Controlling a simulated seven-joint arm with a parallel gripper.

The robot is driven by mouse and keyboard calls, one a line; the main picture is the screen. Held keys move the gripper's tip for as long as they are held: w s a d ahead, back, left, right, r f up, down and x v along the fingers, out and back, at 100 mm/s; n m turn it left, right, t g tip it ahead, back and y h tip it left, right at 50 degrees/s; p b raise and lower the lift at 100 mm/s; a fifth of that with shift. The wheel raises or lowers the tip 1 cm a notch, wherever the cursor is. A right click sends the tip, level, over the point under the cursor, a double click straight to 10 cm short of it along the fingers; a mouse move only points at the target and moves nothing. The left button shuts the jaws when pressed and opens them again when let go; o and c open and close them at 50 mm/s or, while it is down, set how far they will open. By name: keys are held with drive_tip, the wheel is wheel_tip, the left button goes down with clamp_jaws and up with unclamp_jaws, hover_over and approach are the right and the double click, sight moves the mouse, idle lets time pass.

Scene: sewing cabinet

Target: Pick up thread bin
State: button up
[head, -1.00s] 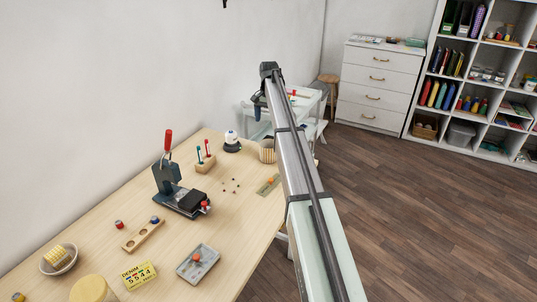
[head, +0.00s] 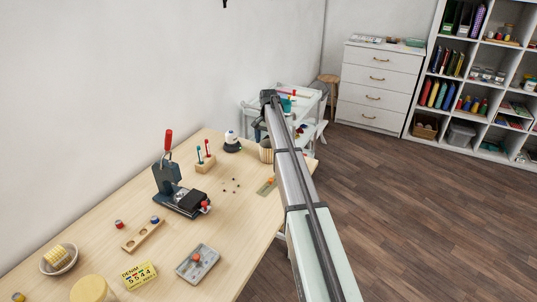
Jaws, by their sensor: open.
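I cannot clearly pick out the thread bin. A small teal container (head: 287,105) stands on the white cart (head: 296,91) beyond the table's far end, just right of my arm's far end. It may be the thread bin, but its contents are too small to tell. My gripper (head: 258,132) shows as a small dark shape hanging at the arm's far end, by the cart's near left side. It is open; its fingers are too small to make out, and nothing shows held. My arm hides part of the cart.
The wooden table (head: 96,216) on the left carries a press (head: 178,190), a woven cup (head: 265,152) and small items. A white drawer chest (head: 377,85) and a shelf unit (head: 409,125) with a grey bin (head: 461,134) stand behind. The floor at right is clear.

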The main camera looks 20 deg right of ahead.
wheel_tip(320, 180, down, 2)
drive_tip(key=shift+f, duration=0.2)
drive_tip(key=c, duration=0.7)
drive_tip(key=shift+r, duration=0.2)
